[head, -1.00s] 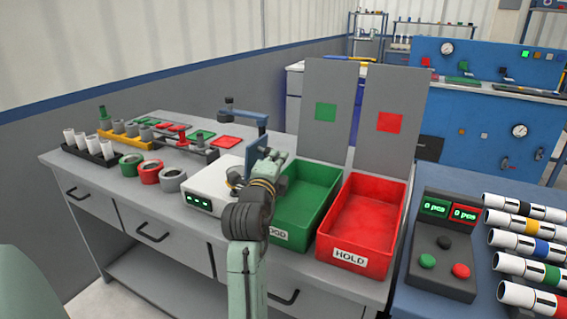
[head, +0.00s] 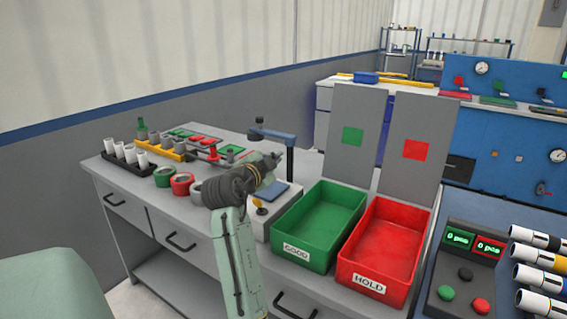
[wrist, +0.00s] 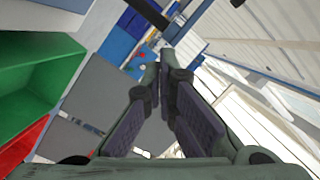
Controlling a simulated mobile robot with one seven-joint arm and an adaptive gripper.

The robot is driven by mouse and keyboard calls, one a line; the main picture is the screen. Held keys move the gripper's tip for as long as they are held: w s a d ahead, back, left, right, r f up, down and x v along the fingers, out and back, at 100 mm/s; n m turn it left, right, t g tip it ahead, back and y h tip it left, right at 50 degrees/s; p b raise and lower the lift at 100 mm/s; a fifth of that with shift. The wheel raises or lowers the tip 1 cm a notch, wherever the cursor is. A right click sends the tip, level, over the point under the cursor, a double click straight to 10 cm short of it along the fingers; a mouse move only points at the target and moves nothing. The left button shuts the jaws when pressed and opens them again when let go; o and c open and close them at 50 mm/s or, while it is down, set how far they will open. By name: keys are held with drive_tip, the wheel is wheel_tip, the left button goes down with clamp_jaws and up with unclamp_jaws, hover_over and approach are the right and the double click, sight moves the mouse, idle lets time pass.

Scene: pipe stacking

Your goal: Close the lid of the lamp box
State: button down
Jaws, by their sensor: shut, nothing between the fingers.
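The lamp box (head: 256,224) is a pale box on the grey bench, partly hidden behind my arm in the head view. Its blue-grey lid panel (head: 277,191) lies low over the box top; I cannot tell whether it is fully flat. A dark blue lamp post (head: 290,160) stands behind the box. My gripper (head: 273,160) is above the box, near the post, and looks apart from the panel. In the wrist view my gripper (wrist: 163,82) is shut and empty, its fingers converging at the tips.
A green GOOD bin (head: 318,222) and a red HOLD bin (head: 383,250) stand right of the box, with tall grey panels (head: 353,165) behind. Pipe rings (head: 181,184) and racks of pipe pieces (head: 125,158) are to the left. A button console (head: 462,275) is at far right.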

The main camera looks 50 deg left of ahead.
drive_tip(key=a+n, duration=0.1)
drive_tip(key=a, duration=0.2)
drive_tip(key=s+a+f+n, duration=0.1)
drive_tip(key=shift+a+n+h, duration=0.15)
drive_tip(key=shift+n+h, duration=0.15)
drive_tip(key=shift+s+a+f+n+h+b, duration=0.15)
drive_tip(key=shift+a+f+n+h, duration=0.1)
drive_tip(key=shift+a+f+n, duration=0.3)
drive_tip(key=shift+s+a+f+n+h+b, duration=0.15)
drive_tip(key=shift+a+f+n+h, duration=0.1)
drive_tip(key=shift+a+f+n, duration=0.25)
drive_tip(key=shift+s+a+f, duration=0.1)
drive_tip(key=shift+a+f, duration=0.25)
drive_tip(key=shift+a, duration=0.15)
